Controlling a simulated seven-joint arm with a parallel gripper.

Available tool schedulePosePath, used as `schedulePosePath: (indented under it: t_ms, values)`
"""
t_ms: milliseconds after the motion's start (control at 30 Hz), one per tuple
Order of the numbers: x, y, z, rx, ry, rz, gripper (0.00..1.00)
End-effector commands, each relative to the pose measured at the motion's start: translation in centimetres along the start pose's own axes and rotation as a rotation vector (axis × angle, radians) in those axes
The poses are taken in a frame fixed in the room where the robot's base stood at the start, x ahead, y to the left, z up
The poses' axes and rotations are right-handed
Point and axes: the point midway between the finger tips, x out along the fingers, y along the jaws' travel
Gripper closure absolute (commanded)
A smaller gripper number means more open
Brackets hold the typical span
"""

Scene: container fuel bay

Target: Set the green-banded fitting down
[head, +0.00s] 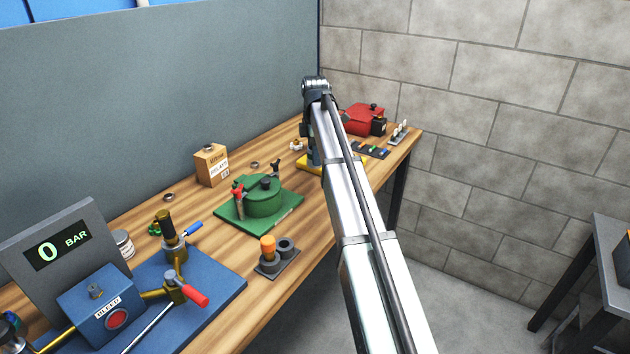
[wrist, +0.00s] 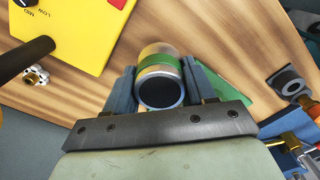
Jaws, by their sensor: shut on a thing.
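The green-banded fitting (wrist: 160,66) is a short cylinder with pale metal, a green band and a dark round end facing the wrist camera. My gripper (wrist: 160,82) is shut on it, with one blue-grey finger on each side, in the wrist view. Wooden bench top shows beyond it. I cannot tell whether the fitting touches the wood or hangs above it. In the head view my arm hides the fitting and most of the gripper, over the far part of the bench.
A yellow unit (wrist: 70,30) and a small brass-and-white part (wrist: 36,77) lie left in the wrist view. In the head view, a green pot (head: 262,198) on a green plate, a box (head: 211,165), a socket block (head: 278,262) and a red case (head: 362,119) stand on the bench.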

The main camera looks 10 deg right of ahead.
Motion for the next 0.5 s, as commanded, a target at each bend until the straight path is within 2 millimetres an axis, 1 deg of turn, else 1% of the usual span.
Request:
schedulePosePath:
  t_ms: [33, 200, 300, 433, 500]
  values:
    - [0.9, -0.1, 0.0, 0.0, 0.0, -0.001, 0.8]
    - [3.7, -0.1, 0.0, 0.001, 0.0, -0.001, 0.8]
    - [4.6, -0.1, 0.0, 0.001, 0.0, -0.001, 0.8]
    - [5.3, -0.1, 0.0, 0.001, 0.0, -0.001, 0.8]
    - [6.0, -0.1, 0.0, 0.001, 0.0, -0.001, 0.8]
